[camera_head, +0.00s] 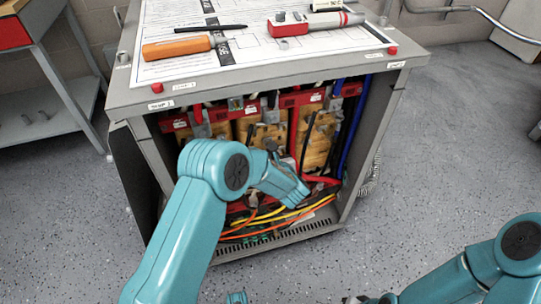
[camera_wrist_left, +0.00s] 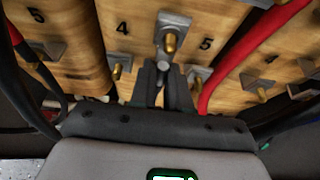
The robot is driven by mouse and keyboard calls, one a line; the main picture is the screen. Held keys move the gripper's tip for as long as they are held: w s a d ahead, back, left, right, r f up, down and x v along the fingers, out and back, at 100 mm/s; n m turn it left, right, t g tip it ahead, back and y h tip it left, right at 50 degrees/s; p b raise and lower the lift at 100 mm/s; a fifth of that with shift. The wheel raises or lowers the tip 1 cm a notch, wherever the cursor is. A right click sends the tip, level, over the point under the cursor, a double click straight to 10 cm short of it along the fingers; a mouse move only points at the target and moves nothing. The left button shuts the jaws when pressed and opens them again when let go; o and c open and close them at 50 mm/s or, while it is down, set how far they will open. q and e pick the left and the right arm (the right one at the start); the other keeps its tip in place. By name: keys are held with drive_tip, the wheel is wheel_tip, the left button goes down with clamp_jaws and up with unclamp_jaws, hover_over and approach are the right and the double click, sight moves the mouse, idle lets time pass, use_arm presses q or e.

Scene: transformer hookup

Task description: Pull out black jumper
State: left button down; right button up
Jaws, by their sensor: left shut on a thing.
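The open grey transformer cabinet (camera_head: 146,100) shows wooden terminal blocks inside. My left gripper (camera_head: 318,190) reaches into its lower right part. In the left wrist view my left gripper (camera_wrist_left: 164,78) is shut at a bolted terminal (camera_wrist_left: 172,32) between the marks 4 and 5. A dark piece between its fingers looks like the end of the black jumper; the fingers hide most of it. A black cable (camera_head: 306,140) hangs in front of the blocks in the head view.
A red cable (camera_wrist_left: 250,52) runs close to the right of the fingers, and a dark cable (camera_wrist_left: 27,92) at the left. Yellow and orange wires (camera_head: 285,217) lie along the cabinet floor. A screwdriver (camera_head: 176,48) and a red tester (camera_head: 300,27) lie on top. The floor at right is clear.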

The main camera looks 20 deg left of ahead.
use_arm(q)
drive_tip(key=shift+s+d, duration=0.3)
drive_tip(key=shift+s, duration=0.15)
drive_tip(key=shift+s+d+b, duration=0.3)
drive_tip(key=shift+s+d, duration=0.1)
drive_tip(key=shift+s, duration=0.2)
drive_tip(key=shift+s+d, duration=0.15)
drive_tip(key=shift+s, duration=0.1)
drive_tip(key=s+d, duration=0.1)
drive_tip(key=s, duration=0.1)
drive_tip(key=s+d, duration=0.1)
drive_tip(key=s, duration=0.1)
drive_tip(key=shift+d, duration=0.4)
